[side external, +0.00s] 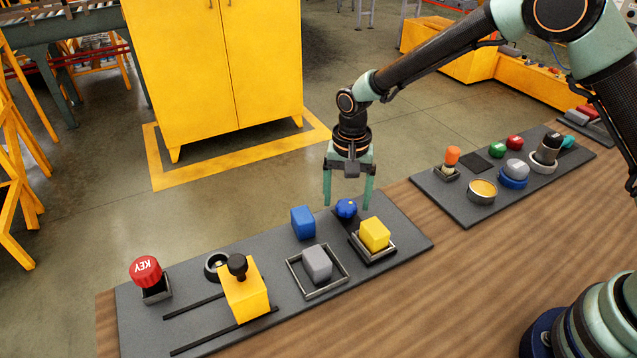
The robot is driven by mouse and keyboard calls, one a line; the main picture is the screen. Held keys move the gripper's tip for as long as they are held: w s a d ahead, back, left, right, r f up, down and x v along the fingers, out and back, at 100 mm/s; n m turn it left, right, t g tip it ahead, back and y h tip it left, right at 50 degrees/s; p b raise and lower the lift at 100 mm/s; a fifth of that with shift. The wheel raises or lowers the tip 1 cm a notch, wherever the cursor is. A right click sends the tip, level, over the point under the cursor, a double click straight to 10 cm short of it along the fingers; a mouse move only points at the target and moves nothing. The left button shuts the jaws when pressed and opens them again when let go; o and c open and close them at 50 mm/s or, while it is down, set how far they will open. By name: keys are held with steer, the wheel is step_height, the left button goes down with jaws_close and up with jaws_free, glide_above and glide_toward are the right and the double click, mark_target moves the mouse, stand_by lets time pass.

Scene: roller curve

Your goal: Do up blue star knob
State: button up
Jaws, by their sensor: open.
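The blue star knob (346,208) is a small, dark-blue lobed knob near the back edge of the nearer grey board (215,257). It sits behind the yellow block and to the right of the blue block. My gripper (348,201) points down above the board with its two green fingers spread apart. It is open and empty. The knob shows between the fingers, near fingertip height in the picture. I cannot tell whether either finger touches it. The knob's lower part and whatever it is mounted on are mostly hidden.
A blue block (303,222), a grey block (317,263) in a square frame and a yellow block (375,234) in a tray stand close by. A yellow slider (244,289) on rails and a red KEY knob (146,271) are further left. A second board (447,198) lies right.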

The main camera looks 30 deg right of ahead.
mark_target(348, 205)
step_height(348, 205, up, 12)
stand_by(0.6)
steer(key=shift+r, duration=0.1)
steer(key=s+d+r+n+t, duration=0.3)
steer(key=s+d+r, duration=0.4)
steer(key=d+r, duration=0.15)
steer(key=s+d+n+t, duration=0.2)
steer(key=s+d+n, duration=0.2)
steer(key=s, duration=0.5)
steer(key=shift+s+d+r+t, duration=0.3)
steer(key=shift+s+d+r, duration=0.05)
steer(key=shift+d, duration=0.7)
